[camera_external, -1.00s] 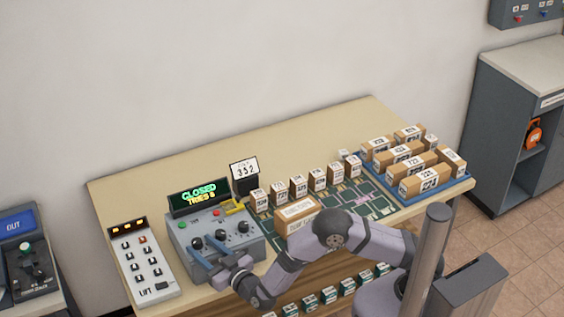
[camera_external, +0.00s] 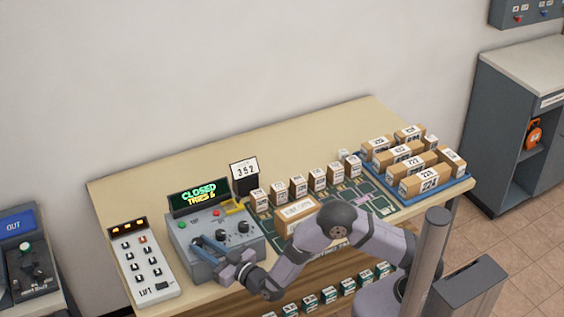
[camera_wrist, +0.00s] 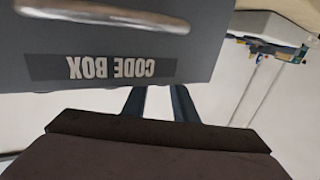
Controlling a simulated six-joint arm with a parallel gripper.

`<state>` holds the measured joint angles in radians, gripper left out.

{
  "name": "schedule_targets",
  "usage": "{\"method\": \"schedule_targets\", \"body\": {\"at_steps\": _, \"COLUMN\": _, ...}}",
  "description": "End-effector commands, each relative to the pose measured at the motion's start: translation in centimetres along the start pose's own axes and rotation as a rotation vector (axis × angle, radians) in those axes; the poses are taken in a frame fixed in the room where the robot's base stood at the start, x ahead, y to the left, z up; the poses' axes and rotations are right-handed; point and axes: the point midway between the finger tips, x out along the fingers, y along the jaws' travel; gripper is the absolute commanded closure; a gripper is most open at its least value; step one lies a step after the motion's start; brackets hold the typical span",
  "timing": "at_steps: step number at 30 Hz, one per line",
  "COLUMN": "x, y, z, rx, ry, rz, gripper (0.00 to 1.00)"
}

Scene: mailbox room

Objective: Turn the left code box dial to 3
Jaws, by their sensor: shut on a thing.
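The grey code box (camera_external: 253,250) stands at the left part of the table, with a row of dials on its sloped face. The middle dial (camera_external: 221,234) and the right dial (camera_external: 243,227) show. The left dial is hidden behind my gripper (camera_external: 197,243), whose blue-grey fingers are shut at its place, so its setting cannot be read. In the wrist view, the code box label (camera_wrist: 102,67) appears upside down. The fingers (camera_wrist: 152,95) reach behind the box edge there, and their tips are hidden.
A display (camera_external: 198,197) on the box reads CLOSED and TRIES. A number card (camera_external: 244,172) stands behind it. A lift panel (camera_external: 148,265) is on the left. Small boxes (camera_external: 298,187), a larger carton (camera_external: 296,212) and a blue parcel tray (camera_external: 446,187) are on the right.

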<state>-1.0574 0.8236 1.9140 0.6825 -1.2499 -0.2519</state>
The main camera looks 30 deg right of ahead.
Motion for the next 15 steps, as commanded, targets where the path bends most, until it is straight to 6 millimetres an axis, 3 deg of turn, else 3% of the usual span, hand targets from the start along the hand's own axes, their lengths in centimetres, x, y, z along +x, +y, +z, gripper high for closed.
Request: {"method": "schedule_targets", "body": {"at_steps": 15, "x": 0.06, "y": 0.51, "z": -0.19, "rx": 0.003, "ry": 0.004, "rz": -0.178, "gripper": 0.97}}
